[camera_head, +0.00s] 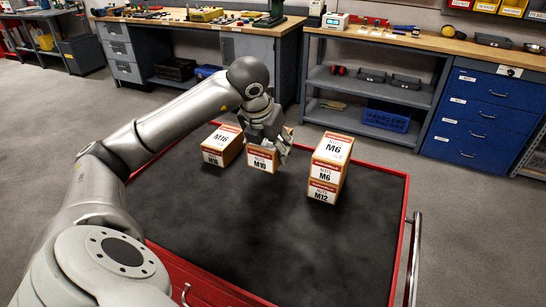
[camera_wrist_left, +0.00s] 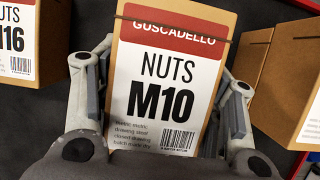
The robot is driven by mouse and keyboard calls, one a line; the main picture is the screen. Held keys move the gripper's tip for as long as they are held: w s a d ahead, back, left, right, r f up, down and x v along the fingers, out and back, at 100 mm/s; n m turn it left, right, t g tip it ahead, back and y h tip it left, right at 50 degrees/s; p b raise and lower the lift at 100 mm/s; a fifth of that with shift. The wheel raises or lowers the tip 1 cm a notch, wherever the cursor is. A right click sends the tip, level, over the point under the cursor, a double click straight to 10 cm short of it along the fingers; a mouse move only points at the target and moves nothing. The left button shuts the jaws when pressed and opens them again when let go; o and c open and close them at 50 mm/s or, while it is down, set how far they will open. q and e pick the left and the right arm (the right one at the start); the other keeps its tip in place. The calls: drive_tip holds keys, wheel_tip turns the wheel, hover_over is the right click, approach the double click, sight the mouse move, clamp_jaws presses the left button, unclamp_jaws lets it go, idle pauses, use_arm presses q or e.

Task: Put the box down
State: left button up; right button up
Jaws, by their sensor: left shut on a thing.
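The white and brown M10 nuts box (camera_head: 262,160) is between the fingers of my left gripper (camera_head: 270,138) over the cart's black top (camera_head: 290,235). In the left wrist view the M10 box (camera_wrist_left: 165,90) has its label facing the camera, with a grey finger on each side. My left gripper (camera_wrist_left: 165,105) is shut on it. I cannot tell whether the box touches the mat. An M16 box (camera_head: 222,146) stands to its left, and in the wrist view it shows at the left edge (camera_wrist_left: 30,45). My right gripper is not in view.
A stack with an M6 box (camera_head: 330,158) above an M12 box (camera_head: 322,192) stands to the right of the M10 box. The front of the cart top is clear. A red rim (camera_head: 398,245) edges the cart. Workbenches (camera_head: 390,40) stand beyond it.

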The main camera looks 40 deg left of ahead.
use_arm(q)
drive_tip(key=shift+w+a+f, duration=0.25)
drive_tip(key=shift+w+f, duration=0.15)
drive_tip(key=shift+f, duration=0.05)
drive_tip(key=shift+w+a+f, duration=0.2)
drive_tip(key=shift+w+f, duration=0.15)
drive_tip(key=shift+f, duration=0.1)
drive_tip(key=f+p, duration=0.1)
drive_tip(key=f, duration=0.2)
drive_tip(key=shift+w+a+f, duration=0.1)
drive_tip(key=shift+w+f, duration=0.1)
drive_tip(key=shift+f, duration=0.15)
drive_tip(key=shift+s+f+b, duration=0.15)
drive_tip(key=shift+f+b, duration=0.35)
drive_tip(key=shift+b, duration=0.05)
drive_tip(key=o, duration=0.9)
drive_tip(key=shift+s+f, duration=0.1)
drive_tip(key=shift+o, duration=1.3)
drive_tip(key=shift+d, duration=0.2)
drive_tip(key=shift+o, duration=1)
drive_tip(key=shift+f, duration=0.25)
drive_tip(key=shift+a, duration=0.1)
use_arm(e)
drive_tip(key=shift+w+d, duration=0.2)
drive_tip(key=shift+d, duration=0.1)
use_arm(q)
drive_tip(key=shift+r, duration=0.2)
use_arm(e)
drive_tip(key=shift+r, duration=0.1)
